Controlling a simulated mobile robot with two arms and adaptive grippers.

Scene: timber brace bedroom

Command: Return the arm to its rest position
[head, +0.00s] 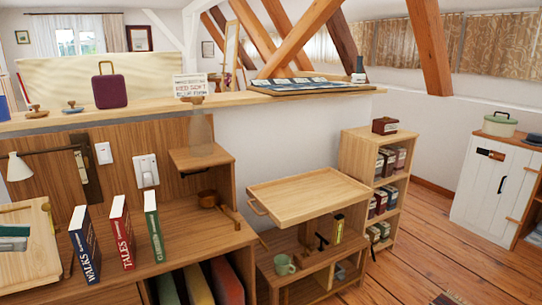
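I cannot clearly make out either of my grippers or their fingers in the head view. No arm of mine stands out against the desk or shelves. At the left edge, a grey-green object (14,238) with a pale band lies on a light wooden tray (42,262) and is cut off by the frame. I cannot tell what it is.
Three upright books, blue (84,245), red (121,232) and green (154,227), stand on the wooden desk (195,240). A purple case (110,91) stands on the ledge above. A wooden tray-top (308,192) and bookcase (352,150) stand right. Floor (410,245) shows beyond.

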